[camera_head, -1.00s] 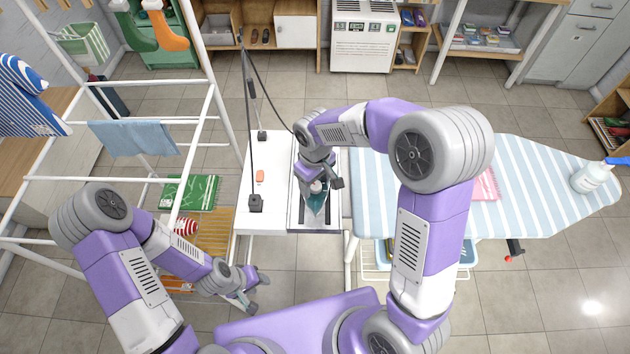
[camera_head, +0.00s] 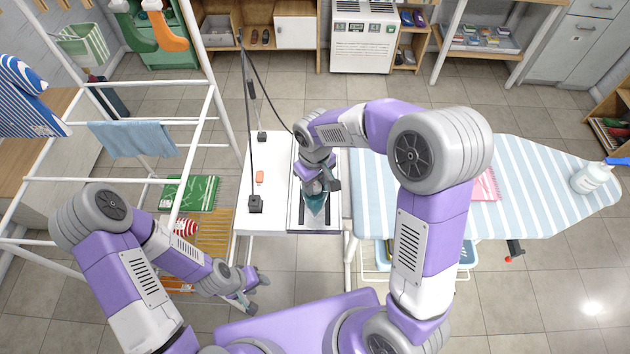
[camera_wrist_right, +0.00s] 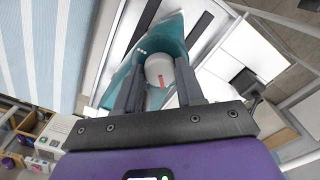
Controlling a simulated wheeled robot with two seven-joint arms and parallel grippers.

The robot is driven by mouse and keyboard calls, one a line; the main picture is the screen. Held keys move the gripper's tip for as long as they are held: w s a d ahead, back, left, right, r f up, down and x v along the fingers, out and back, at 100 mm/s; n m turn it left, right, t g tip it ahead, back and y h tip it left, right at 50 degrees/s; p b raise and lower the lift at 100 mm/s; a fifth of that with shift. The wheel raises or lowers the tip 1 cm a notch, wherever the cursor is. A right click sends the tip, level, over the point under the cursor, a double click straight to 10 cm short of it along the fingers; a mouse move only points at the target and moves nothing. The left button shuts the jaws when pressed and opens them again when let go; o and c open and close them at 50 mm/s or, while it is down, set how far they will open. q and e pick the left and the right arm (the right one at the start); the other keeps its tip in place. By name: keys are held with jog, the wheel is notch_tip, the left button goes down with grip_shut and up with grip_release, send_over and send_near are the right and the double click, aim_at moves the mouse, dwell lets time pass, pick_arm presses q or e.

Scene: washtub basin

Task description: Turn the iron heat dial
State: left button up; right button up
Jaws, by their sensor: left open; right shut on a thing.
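The teal iron (camera_head: 315,207) rests on a tray-like stand (camera_head: 297,221) on the white table, partly hidden under my right gripper. It also shows in the right wrist view (camera_wrist_right: 182,44), where its round pale heat dial (camera_wrist_right: 160,69) carries a red mark. My right gripper (camera_head: 318,188) points down at the iron. In the right wrist view its two dark fingers (camera_wrist_right: 159,88) stand on either side of the dial and are shut on it. My left gripper (camera_head: 252,298) is open and empty, low at the left, away from the iron.
The striped ironing board (camera_head: 540,185) lies right of the stand, with a spray bottle (camera_head: 592,176) at its far end. A white drying rack (camera_head: 212,110) stands left. A black cable and pole rise from the white table (camera_head: 258,220), near a small orange item (camera_head: 260,177).

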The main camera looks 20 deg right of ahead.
aim_at(315, 186)
jog(key=m, duration=0.4)
jog(key=shift+m, duration=2.3)
jog(key=o, duration=1)
jog(key=shift+o, duration=0.2)
notch_tip(315, 186, up, 8)
jog(key=shift+f+p, duration=0.2)
jog(key=shift+p, duration=0.6)
